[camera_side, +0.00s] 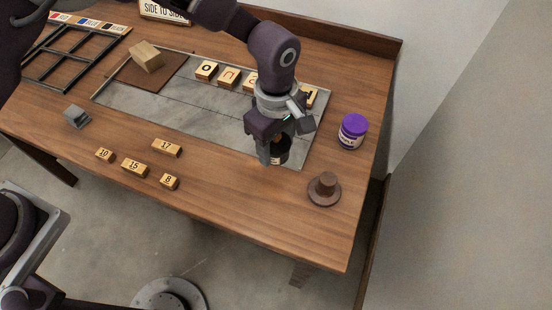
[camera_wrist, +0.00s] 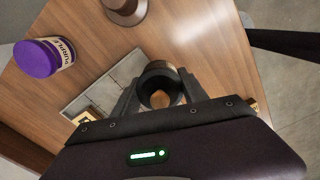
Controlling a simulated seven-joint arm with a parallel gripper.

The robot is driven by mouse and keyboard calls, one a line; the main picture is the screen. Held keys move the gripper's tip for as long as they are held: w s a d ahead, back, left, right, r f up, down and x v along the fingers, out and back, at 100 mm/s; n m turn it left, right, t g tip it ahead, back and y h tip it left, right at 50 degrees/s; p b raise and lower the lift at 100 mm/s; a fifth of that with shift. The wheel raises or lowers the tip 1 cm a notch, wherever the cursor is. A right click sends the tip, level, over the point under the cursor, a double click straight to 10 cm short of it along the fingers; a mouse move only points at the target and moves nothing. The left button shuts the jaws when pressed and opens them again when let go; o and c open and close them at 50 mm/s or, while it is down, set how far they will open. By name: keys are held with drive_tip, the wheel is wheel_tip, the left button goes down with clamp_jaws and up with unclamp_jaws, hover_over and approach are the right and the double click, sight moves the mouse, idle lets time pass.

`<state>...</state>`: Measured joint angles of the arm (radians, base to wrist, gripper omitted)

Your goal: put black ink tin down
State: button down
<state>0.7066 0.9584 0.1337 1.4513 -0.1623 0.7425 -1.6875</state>
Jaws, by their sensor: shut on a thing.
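The black ink tin (camera_side: 280,152) is dark with a pale label, and my gripper (camera_side: 272,150) is shut on it near the front right edge of the grey slab. In the wrist view the tin (camera_wrist: 160,84) shows as a dark round rim between the fingers of my gripper (camera_wrist: 158,92), with something brownish in its middle. The fingers hide part of the tin. I cannot tell whether its base touches the surface.
A purple ink tin (camera_side: 352,131) stands to the right. A brown round-based knobbed tool (camera_side: 325,189) stands at the front right. Numbered wooden blocks (camera_side: 134,167) lie at the front left. Letter blocks (camera_side: 229,78) sit on the grey slab (camera_side: 170,110).

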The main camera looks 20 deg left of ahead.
sight(276, 169)
drive_tip(key=shift+f, duration=2.4)
drive_tip(key=shift+f, duration=0.1)
drive_tip(key=shift+f, duration=0.35)
drive_tip(key=c, duration=0.6)
unclamp_jaws()
wheel_tip(276, 169, up, 13)
